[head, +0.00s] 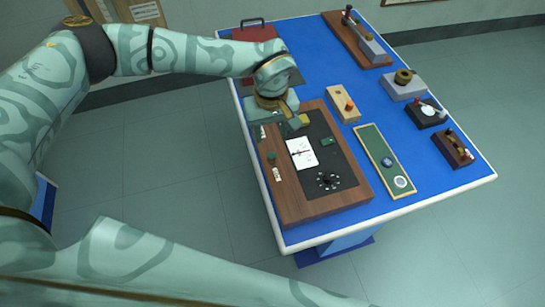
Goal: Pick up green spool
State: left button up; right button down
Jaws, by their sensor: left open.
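A small round dark green piece (271,155), which looks like the green spool, stands near the left edge of the wooden board (330,208) with a dark inlay. A second small green piece (327,142), flatter and boxier, lies further right on the inlay. My left gripper (281,118) is open over the far left part of the board, beyond the round green piece and apart from it. A yellow block (301,121) shows beside its fingers; I cannot tell whether it touches them. My right gripper is not in view.
The board also bears a white card (301,152) and a black ring of small parts (328,180). To the right are a green tray (379,146), a wooden block with an orange knob (343,104) and several instruments. A red case (254,31) stands at the back of the blue table.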

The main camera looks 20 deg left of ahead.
aim_at(272, 154)
pick_arm(q)
jog(key=f, duration=0.5)
jog(key=f+b, duration=0.1)
jog(key=f, duration=0.2)
jog(key=shift+s+d+f, duration=0.15)
jog(key=shift+s, duration=0.25)
grip_shut()
